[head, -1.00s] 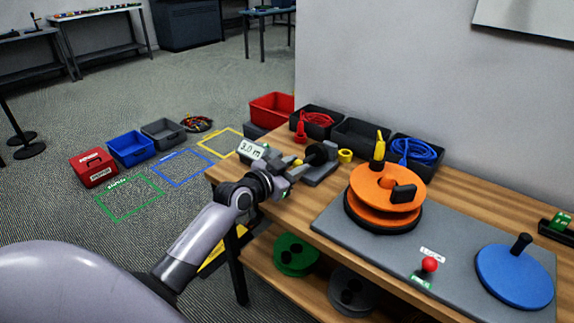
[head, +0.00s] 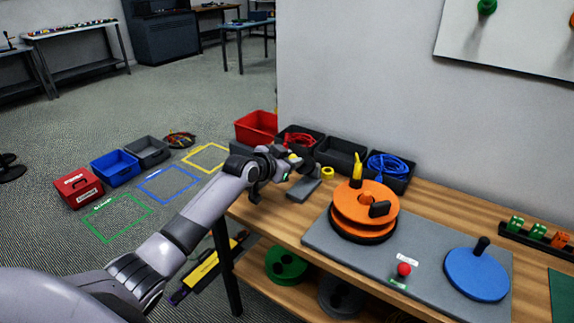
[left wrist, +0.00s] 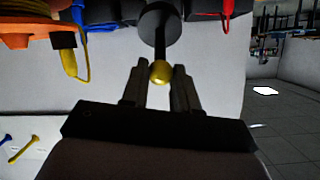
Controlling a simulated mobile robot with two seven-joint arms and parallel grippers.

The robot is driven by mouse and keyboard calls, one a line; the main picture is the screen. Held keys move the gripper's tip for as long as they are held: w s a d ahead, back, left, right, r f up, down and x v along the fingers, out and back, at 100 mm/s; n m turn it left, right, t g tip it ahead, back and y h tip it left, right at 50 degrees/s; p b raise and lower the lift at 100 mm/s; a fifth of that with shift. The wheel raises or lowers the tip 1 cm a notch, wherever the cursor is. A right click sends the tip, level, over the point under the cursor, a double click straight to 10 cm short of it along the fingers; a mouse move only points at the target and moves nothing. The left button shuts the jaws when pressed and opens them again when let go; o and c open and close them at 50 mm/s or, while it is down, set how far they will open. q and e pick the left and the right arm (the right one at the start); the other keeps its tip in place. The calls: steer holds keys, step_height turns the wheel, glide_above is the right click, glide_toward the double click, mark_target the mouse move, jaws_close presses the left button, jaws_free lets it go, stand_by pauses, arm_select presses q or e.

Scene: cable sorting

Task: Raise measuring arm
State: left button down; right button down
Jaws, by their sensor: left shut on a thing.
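The measuring arm (left wrist: 159,40) shows in the left wrist view as a dark rod with a round dark part and a gold ball (left wrist: 160,72) at its end. My left gripper (left wrist: 160,88) has its two fingers around the ball and is shut on it. In the head view my left gripper (head: 288,166) is over the left end of the wooden bench, above the grey base (head: 303,188) of the measuring device. My forearm and wrist hide most of the device there, and its display does not show. My right gripper is not in view.
An orange spool (head: 350,222) with a yellow cable end stands on a grey board (head: 436,268). A red knob (head: 404,269) and a blue disc (head: 477,273) are on the same board. Dark bins with red and blue cables (head: 387,165) line the wall. A yellow ring (head: 327,172) lies nearby.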

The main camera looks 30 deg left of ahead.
arm_select(q)
steer(key=shift+w+r, duration=0.2)
steer(key=shift+r, duration=0.45)
steer(key=c, duration=1.2)
jaws_free()
steer(key=o, duration=0.3)
steer(key=shift+o, duration=0.2)
steer(key=shift+f, duration=0.25)
steer(key=shift+s, duration=0.25)
steer(key=v, duration=0.6)
steer(key=shift+s, duration=0.25)
